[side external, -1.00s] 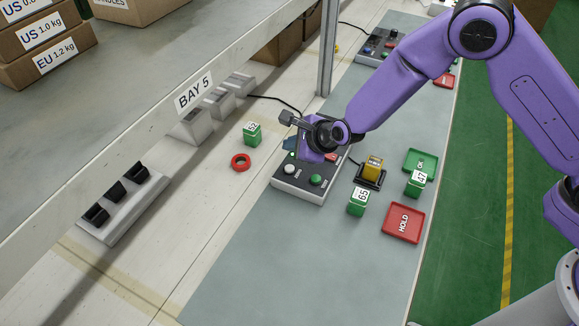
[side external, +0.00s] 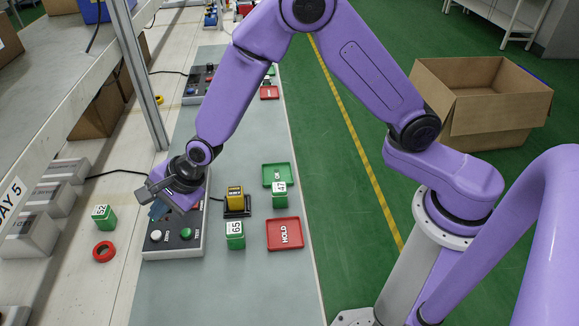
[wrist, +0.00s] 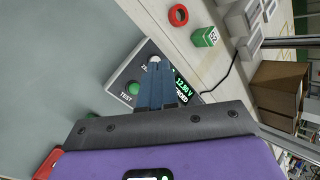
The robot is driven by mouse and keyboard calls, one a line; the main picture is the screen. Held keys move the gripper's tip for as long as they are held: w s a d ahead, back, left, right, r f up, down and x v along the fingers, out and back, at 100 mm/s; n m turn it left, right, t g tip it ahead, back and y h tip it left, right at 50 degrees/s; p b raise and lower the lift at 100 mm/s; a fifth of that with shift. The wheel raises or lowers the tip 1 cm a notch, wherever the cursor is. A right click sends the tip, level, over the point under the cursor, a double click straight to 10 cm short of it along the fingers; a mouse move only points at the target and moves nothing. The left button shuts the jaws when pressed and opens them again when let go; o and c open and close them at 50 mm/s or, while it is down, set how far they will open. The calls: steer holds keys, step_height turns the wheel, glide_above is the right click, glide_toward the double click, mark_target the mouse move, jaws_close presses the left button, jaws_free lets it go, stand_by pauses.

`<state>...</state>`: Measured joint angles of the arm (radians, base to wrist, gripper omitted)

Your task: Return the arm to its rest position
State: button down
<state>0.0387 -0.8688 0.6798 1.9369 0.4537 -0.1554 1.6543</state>
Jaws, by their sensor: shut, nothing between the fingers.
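My gripper (side external: 157,210) hangs over the left part of the test panel (side external: 174,252) on the grey bench mat. Its blue-grey fingers are shut together with nothing between them. In the wrist view, the fingertips (wrist: 158,68) overlap the panel near its white button (wrist: 154,59). The green TEST button (wrist: 133,88) is left of the fingers. A lit display with green digits (wrist: 182,84) is to their right, partly covered. I cannot tell whether the fingertips touch the panel. My arm reaches in from the right, bent at the elbow.
Right of the panel are a yellow block (side external: 235,192) on a black holder, green blocks marked 65 (side external: 235,240) and 47 (side external: 280,199), a red HOLD tray (side external: 285,245) and a green tray (side external: 266,177). Left are green block 52 (side external: 102,222), a red ring (side external: 104,251) and a metal post (side external: 140,80).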

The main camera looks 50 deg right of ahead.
steer(key=s+d+r+n+g, duration=0.1)
steer(key=s+d+r+n, duration=0.25)
steer(key=s+n, duration=0.2)
steer(key=s+d+r+n+g+h, duration=0.1)
steer(key=s+d+r+n+g, duration=0.1)
steer(key=s+d+n, duration=0.3)
steer(key=s+d+r+n+g, duration=0.1)
steer(key=s+d+r+n, duration=0.1)
steer(key=s+r+n, duration=0.3)
steer(key=s+d+r+n+g+h, duration=0.1)
steer(key=s+d+n+h, duration=0.2)
steer(key=s+d+n, duration=0.9)
steer(key=s+d, duration=0.3)
steer(key=d, duration=0.3)
steer(key=shift+d+g+h, duration=0.25)
steer(key=shift+g+h, duration=0.05)
